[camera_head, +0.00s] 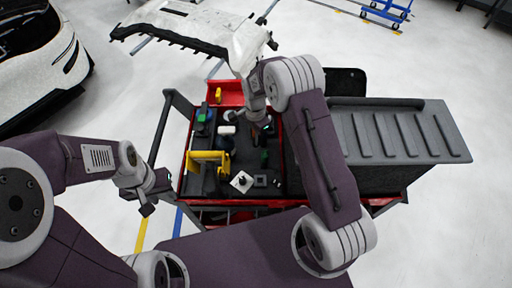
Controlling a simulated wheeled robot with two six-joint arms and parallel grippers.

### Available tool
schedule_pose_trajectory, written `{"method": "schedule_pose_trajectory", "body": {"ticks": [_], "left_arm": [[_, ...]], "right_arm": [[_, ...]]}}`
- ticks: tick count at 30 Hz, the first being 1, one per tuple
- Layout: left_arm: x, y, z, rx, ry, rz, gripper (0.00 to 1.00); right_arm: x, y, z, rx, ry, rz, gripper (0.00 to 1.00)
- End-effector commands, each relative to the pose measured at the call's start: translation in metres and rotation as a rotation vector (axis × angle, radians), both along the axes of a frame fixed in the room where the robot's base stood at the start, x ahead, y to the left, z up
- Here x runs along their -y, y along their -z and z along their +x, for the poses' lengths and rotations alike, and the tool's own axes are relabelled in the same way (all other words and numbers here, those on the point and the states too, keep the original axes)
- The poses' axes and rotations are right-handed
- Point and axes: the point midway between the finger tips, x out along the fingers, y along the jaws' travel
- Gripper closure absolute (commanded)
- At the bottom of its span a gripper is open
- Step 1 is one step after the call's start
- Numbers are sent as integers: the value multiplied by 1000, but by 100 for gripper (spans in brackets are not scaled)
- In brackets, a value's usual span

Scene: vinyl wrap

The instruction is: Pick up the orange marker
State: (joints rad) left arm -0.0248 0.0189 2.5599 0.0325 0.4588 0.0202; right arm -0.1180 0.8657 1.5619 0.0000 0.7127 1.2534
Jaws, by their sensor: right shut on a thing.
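I cannot make out the orange marker for certain. A small yellow-orange item (218,95) stands in the red bin at the back left of the cart's top. My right gripper (264,127) is over the dark tool tray (231,163), right of its middle. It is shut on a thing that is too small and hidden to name. My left gripper (158,198) is open and empty, off the cart's left front edge.
The tray holds a yellow tool (208,158), green-and-black items (202,117), a white square piece (242,182) and other small things. A ribbed grey lid (400,133) covers the cart's right side. A white bumper (205,30) is behind, and a car (40,65) at far left.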

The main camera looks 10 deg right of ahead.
Motion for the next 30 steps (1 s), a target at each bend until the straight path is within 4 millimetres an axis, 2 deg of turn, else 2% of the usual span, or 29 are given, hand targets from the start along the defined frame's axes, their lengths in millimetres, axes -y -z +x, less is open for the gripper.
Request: {"method": "schedule_pose_trajectory", "body": {"ticks": [1,6,15,22,30], "left_arm": [[0,3,0,0,0,0,64],[0,5,0,0,0,0,64],[0,5,0,0,0,0,64],[0,3,0,0,0,0,64],[0,2,0,0,0,0,64]], "right_arm": [[2,-4,12,4,1,1,100],[6,-23,41,3,1,0,100],[11,-47,79,-1,0,0,100],[13,-55,92,-1,0,0,100],[14,-58,95,-1,0,0,100]]}}
